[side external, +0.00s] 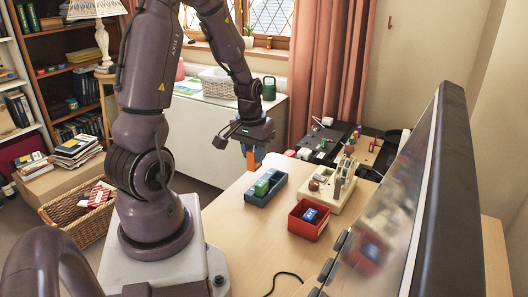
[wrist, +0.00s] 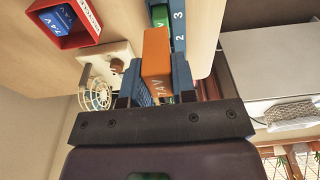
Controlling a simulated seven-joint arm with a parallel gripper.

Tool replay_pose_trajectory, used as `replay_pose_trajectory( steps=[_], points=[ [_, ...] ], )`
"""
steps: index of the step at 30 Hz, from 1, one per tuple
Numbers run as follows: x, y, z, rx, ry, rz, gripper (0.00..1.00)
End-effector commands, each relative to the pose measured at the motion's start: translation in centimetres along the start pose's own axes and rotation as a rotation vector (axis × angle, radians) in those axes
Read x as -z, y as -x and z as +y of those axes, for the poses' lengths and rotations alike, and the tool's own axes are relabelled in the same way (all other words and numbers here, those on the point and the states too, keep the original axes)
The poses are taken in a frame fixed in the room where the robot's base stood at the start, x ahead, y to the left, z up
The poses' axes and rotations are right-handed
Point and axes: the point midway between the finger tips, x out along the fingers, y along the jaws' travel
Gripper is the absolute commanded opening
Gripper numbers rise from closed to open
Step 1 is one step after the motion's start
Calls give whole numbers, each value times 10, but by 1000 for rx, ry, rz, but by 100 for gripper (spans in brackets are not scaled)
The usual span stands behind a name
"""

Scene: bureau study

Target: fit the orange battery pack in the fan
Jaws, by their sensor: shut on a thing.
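My gripper (side external: 250,150) is shut on the orange battery pack (side external: 257,159) and holds it above the table, near the far left end of the blue tray. In the wrist view the orange pack (wrist: 157,52) sits between the fingers of my gripper (wrist: 154,85), with "7.4V" lettering on its side. The cream fan (side external: 342,190) stands on the table to the right, apart from the pack. In the wrist view the fan's round cage (wrist: 95,93) and a brown knob on its base show at left. Its battery opening cannot be made out.
The blue tray (side external: 258,199) with numbered slots holds a green pack (side external: 263,187). A red recycling box (side external: 306,230) holding a blue pack (side external: 310,214) stands in front of the fan. A large monitor (side external: 400,200) bounds the right. Bare table (side external: 245,245) lies at the near left.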

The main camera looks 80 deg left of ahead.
Motion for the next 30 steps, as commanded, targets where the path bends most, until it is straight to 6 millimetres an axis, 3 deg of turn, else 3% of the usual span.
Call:
replay_pose_trajectory(
  steps=[5,11,15,21,30],
  points=[
    [4,3,4,-1,-3,0,6],
    [61,-8,22,-2,-10,0,6],
    [109,-22,44,-2,-15,-2,6],
    [164,-46,80,-2,-25,-5,6],
    [205,-70,123,-3,-33,-3,6]
  ],
)
